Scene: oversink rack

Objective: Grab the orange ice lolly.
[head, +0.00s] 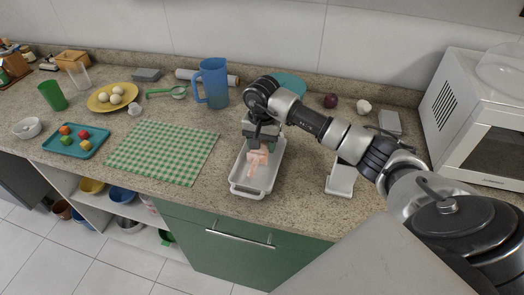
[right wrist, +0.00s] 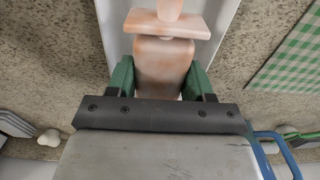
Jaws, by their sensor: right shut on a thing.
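The pale orange ice lolly (head: 256,160) is at the white tray (head: 238,188) in the middle of the counter. My right gripper (head: 260,146) reaches down over the tray and is shut on the lolly. In the right wrist view the lolly (right wrist: 163,62) shows between the green fingers, with a wider collar and a narrower end beyond it. The tray's light inside (right wrist: 222,20) shows behind it. I cannot tell whether the lolly still touches the tray. My left gripper is not in view.
A blue jug (head: 213,84) stands behind the tray to the left. A green checked cloth (head: 163,152) lies left of the tray. A white stand-like object (head: 341,180) is at right, with a microwave (head: 470,120) beyond. Bare counter lies between cloth and tray.

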